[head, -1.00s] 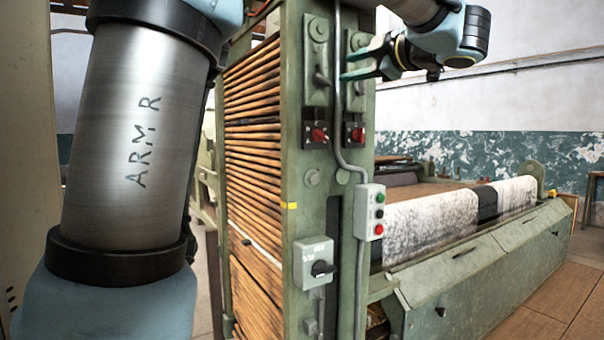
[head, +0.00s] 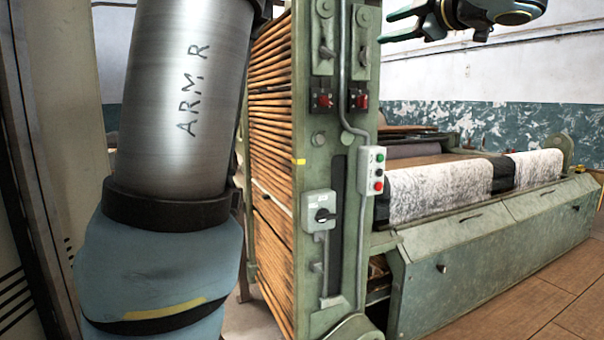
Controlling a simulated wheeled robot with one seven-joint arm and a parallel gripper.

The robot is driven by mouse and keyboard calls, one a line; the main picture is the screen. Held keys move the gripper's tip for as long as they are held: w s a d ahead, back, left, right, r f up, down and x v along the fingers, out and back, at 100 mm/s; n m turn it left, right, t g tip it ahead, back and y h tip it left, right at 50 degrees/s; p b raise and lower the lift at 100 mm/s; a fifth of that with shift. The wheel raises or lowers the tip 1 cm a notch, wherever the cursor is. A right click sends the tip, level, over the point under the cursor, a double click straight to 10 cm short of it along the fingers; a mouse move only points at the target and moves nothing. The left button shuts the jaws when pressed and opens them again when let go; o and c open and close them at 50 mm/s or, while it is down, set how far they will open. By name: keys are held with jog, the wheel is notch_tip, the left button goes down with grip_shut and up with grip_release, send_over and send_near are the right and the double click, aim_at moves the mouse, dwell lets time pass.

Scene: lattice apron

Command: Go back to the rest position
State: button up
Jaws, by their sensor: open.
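My gripper (head: 393,28) is at the top of the head view, right of the green machine post (head: 335,180). Its two dark fingers point left and stand apart, with nothing between them. It is in the air above the machine bed and appears clear of the post. The upper part of my wrist is cut off by the top edge. My arm link marked "ARM R" fills the left side of the view.
The long machine bed (head: 490,250) with patterned cloth (head: 432,187) extends right. Bare floor (head: 520,312) shows at lower right.

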jog(key=w+f+m+t+h+p, duration=0.25)
jog(key=w+f+m+h, duration=0.35)
jog(key=w+m+h, duration=0.3)
jog(key=a+f+m+g+h+p, duration=0.1)
jog(key=a+f+m+g, duration=0.25)
jog(key=f, duration=0.45)
jog(key=a+f+m+g+h+p, duration=0.1)
jog(key=a+f+m+g+p, duration=0.2)
jog(key=f, duration=0.4)
jog(key=s+a+f+m+g+y+p, duration=0.1)
jog(key=s+a+f+m+g+y, duration=0.2)
jog(key=s+a+f+g, duration=0.7)
jog(key=s+a+f+m, duration=0.1)
jog(key=s+a+f, duration=0.6)
jog(key=s+f, duration=0.2)
jog(key=shift+s+a+f+g, duration=0.2)
jog(key=shift+s+a+g, duration=0.2)
jog(key=shift+s, duration=0.7)
jog(key=shift+d, duration=0.1)
